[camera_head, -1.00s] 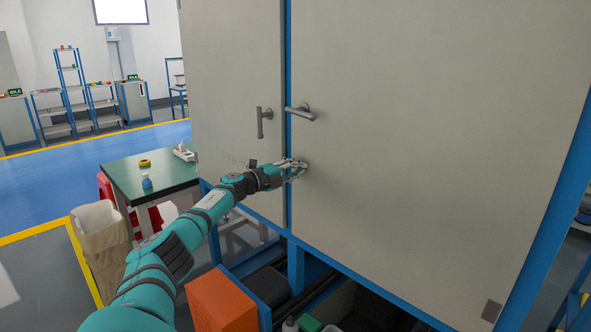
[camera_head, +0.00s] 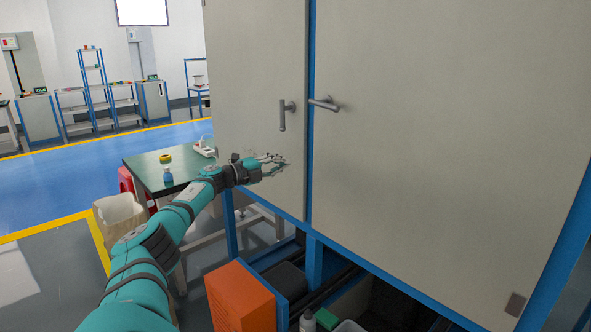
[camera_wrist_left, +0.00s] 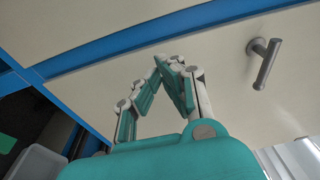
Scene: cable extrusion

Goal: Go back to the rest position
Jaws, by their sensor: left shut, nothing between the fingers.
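My left gripper (camera_head: 276,163) is shut and empty. It is in front of the lower part of the cabinet's left door (camera_head: 255,80), below the handles. In the left wrist view my left gripper (camera_wrist_left: 168,62) has its fingertips together in front of the cabinet. The left door's handle (camera_head: 283,115) hangs vertical, and the right door's handle (camera_head: 325,103) sits level. One handle (camera_wrist_left: 265,62) shows at the upper right of the left wrist view, apart from the fingers. Both cabinet doors look shut. My right gripper is out of view.
A bin (camera_head: 118,218) is at the left. An orange box (camera_head: 240,297) sits low in front of the cabinet. Blue floor (camera_head: 80,168) at the far left is clear.

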